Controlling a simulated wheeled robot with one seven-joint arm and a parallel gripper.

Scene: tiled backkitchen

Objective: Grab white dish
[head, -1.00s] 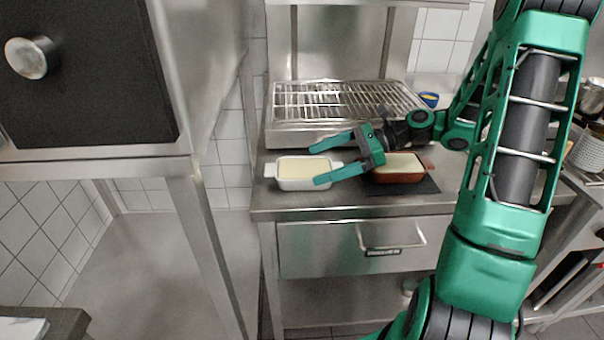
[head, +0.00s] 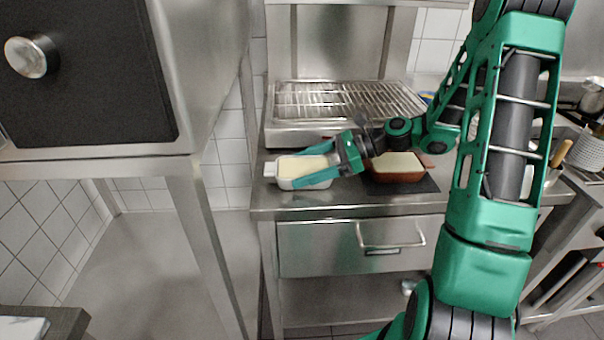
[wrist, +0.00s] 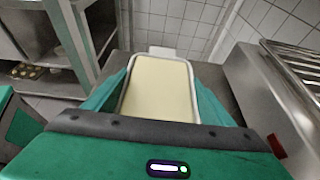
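The white dish (head: 287,183) is a rectangular baking dish with a pale yellow filling and end handles. It stands on the steel counter at its left end. My gripper (head: 305,166) is open at the dish, with one green finger along its far side and one along its near side. In the wrist view, the dish (wrist: 160,88) lies between the two spread green fingers (wrist: 158,92), its far handle pointing away. I cannot tell whether the fingers touch its walls. The near end of the dish is hidden by my gripper's body.
A brown dish (head: 398,177) with similar filling stands on a dark mat (head: 425,187) to the right, close to my gripper. A wire-rack appliance (head: 345,100) stands behind. The counter's front edge (head: 345,208) is close to the dishes. A steel stand (head: 215,240) is at the left.

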